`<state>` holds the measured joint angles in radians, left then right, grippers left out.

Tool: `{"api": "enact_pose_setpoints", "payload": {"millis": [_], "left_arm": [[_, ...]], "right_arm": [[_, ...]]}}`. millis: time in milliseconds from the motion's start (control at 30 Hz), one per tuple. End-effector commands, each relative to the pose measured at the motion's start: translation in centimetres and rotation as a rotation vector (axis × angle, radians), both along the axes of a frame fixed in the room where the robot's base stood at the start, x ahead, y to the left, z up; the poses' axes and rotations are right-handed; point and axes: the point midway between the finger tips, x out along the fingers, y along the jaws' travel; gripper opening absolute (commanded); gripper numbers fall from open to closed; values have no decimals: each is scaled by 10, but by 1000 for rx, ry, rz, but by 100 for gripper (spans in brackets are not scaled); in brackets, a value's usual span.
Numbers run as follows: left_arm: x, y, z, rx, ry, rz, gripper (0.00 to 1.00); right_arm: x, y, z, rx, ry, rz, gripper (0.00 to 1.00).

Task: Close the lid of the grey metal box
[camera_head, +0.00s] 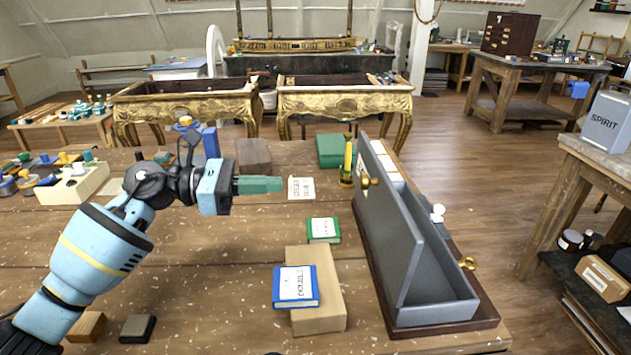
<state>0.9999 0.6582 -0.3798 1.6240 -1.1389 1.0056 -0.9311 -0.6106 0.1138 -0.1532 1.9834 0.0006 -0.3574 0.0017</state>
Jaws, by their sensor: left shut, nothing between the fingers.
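The grey metal box (440,302) is long and narrow and stands at the right side of the wooden workbench. Its lid (379,225) is open, standing steeply along the left side with a brass knob near its far end. Part of the grey inside shows to the right of the lid. My left gripper (278,184) comes in from the left, its green fingers shut and empty, pointing right. It is to the left of the lid, apart from it. My right gripper is not in view.
A yellow and black tool (347,165) and a green box (330,150) stand beyond the lid's left side. A green-edged book (323,230), a blue book (296,288) and a tan block (328,290) lie left of the box.

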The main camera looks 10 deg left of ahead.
Motion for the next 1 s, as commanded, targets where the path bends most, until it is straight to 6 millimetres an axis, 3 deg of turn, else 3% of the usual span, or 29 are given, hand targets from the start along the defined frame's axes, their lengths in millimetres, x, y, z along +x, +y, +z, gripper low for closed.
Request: {"api": "enact_pose_setpoints", "payload": {"millis": [600,800,1000], "left_arm": [[32,-100,-4,-4,-1,-2,0],[39,-121,-6,-3,-1,-1,0],[42,-128,-7,-2,-1,0,0]], "right_arm": [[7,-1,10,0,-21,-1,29],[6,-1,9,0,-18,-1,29],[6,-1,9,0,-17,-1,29]]}}
